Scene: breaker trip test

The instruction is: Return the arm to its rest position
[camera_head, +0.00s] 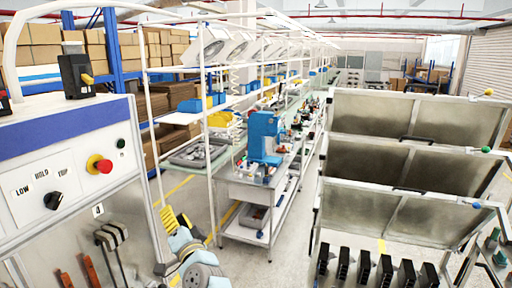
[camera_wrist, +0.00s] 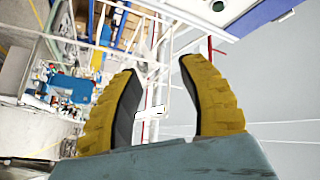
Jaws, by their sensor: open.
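My gripper (camera_wrist: 160,68) shows in the wrist view as two yellow ribbed fingers with dark inner pads. They are spread apart with nothing held between them. In the head view my gripper (camera_head: 173,217) appears low, left of centre, beside the right edge of the control panel (camera_head: 75,150). It is apart from the panel face.
A black breaker-like box (camera_head: 76,77) with a yellow lever stands on the panel top. Metal tilted bins (camera_head: 415,120) with several black blocks below stand at right. A workbench with a blue machine (camera_head: 264,137) stands behind. The aisle floor (camera_head: 300,255) between has free room.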

